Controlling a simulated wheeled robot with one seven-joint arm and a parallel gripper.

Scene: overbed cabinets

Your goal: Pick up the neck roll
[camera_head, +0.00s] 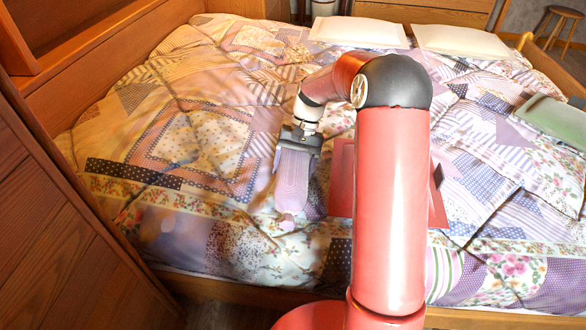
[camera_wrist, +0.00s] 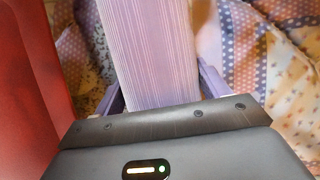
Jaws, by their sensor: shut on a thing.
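The neck roll (camera_head: 292,182) is a long lilac, finely striped cylinder. In the head view it hangs below my gripper (camera_head: 299,147), over the patchwork quilt left of my arm. In the wrist view the neck roll (camera_wrist: 148,50) runs up from between the two purple fingers of my gripper (camera_wrist: 160,90), which are shut on it from both sides. The fingertips are partly hidden by the roll. I cannot tell whether its lower end touches the quilt.
The bed (camera_head: 215,130) has a rumpled patchwork quilt. A red flat thing (camera_head: 341,175) lies beside the roll, partly behind my arm; red also fills the wrist view's left side (camera_wrist: 30,90). White pillows (camera_head: 358,31) lie at the back, a green one (camera_head: 555,122) at right. Wooden cabinets (camera_head: 70,220) stand left.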

